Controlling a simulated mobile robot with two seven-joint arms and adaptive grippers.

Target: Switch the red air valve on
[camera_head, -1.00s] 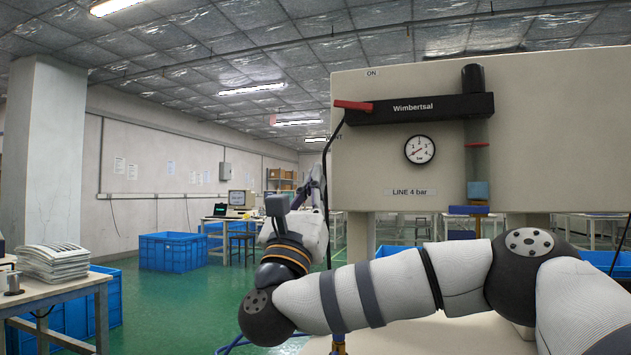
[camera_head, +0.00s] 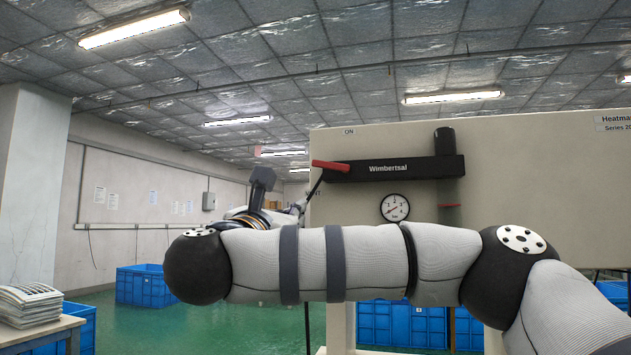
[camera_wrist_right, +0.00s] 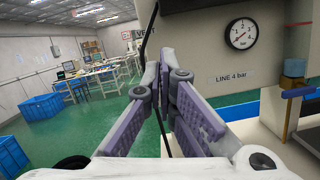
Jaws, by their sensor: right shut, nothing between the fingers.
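The red air valve handle (camera_head: 330,166) sticks out to the left from the black Wimbertsal unit (camera_head: 395,170) on the beige panel. It lies nearly level, below the ON label (camera_head: 348,132) and above a partly hidden VENT label (camera_head: 313,194). My right gripper (camera_head: 299,206) is below and left of the handle, mostly hidden behind my own forearm. In the right wrist view its fingers (camera_wrist_right: 164,68) are shut with nothing between them, left of the gauge (camera_wrist_right: 241,30). The handle does not show in that view. My left gripper is not in view.
The beige panel (camera_head: 540,190) fills the right side. A black cable (camera_wrist_right: 149,35) hangs close to my right fingers. My right forearm hides the panel's lower part. Blue crates (camera_head: 143,286) stand on the green floor, and a table with papers (camera_head: 30,303) is at left.

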